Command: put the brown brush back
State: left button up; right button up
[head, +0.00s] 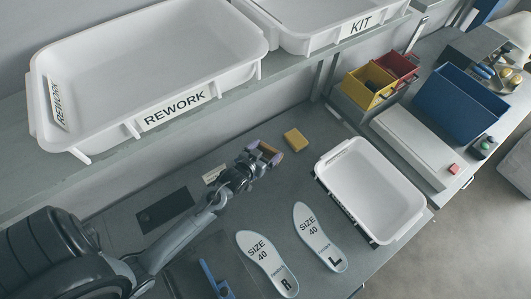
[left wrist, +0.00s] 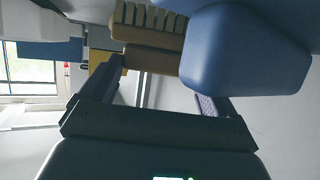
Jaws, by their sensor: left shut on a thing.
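The brown brush (head: 268,148) is in my left gripper (head: 262,152), held above the back of the grey bench below the white shelf trays. In the left wrist view its brown block and row of bristles (left wrist: 148,36) show at the top, between my fingers. A large blue rounded shape covers the upper right of that view and hides part of the brush. A dark rectangular pad (head: 165,211) lies on the bench left of my gripper, with a small white label (head: 213,174) behind it. My right gripper is not in view.
Two insoles (head: 267,262) and a white tray (head: 328,178) are nearer the front and right. The REWORK tray (head: 245,78) overhangs behind. A blue tool (head: 216,282) lies at the front.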

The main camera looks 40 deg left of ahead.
pick_arm(q)
jog(key=shift+f, duration=0.55)
jog(key=shift+f, duration=0.2)
jog(key=o, duration=0.8)
